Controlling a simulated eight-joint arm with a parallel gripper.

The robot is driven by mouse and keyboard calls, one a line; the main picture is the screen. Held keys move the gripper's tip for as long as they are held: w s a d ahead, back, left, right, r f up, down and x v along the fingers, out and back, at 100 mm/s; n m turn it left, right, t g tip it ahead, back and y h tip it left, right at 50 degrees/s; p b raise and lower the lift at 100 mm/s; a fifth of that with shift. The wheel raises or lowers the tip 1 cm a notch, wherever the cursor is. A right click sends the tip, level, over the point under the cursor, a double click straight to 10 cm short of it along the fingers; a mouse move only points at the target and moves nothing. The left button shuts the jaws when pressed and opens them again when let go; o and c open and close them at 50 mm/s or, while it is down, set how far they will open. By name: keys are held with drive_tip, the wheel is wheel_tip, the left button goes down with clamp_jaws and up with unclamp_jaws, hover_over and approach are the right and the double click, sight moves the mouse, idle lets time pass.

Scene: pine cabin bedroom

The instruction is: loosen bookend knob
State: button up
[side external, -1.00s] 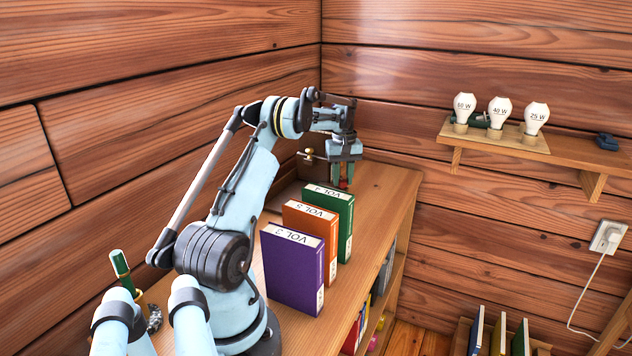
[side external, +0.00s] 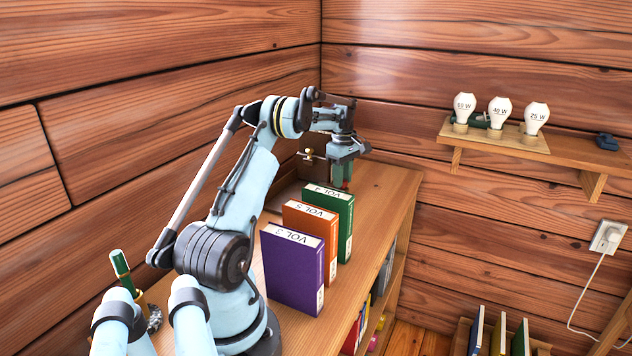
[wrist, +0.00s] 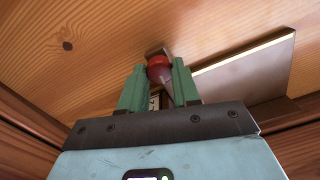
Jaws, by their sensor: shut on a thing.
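My gripper (wrist: 159,74) is shut on a red knob (wrist: 159,67), with one green finger on each side of it in the wrist view. Part of a bookend, a pale flat plate (wrist: 245,68), slants away to the right behind the fingers. In the side external view my gripper (side external: 343,177) points down over the shelf top, behind the green book (side external: 335,214). The knob and bookend are mostly hidden there by the gripper and the books.
An orange book (side external: 308,230) and a purple book (side external: 292,268) stand in a row with the green one on the wooden shelf top (side external: 385,185). A brown box (side external: 318,170) with a brass fitting stands behind, against the wall. The shelf top right of my gripper is clear.

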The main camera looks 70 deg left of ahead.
idle(0.4)
drive_tip(key=o, duration=1.1)
drive_tip(key=shift+c, duration=0.2)
wheel_tip(320, 180, up, 12)
drive_tip(key=shift+r, duration=0.1)
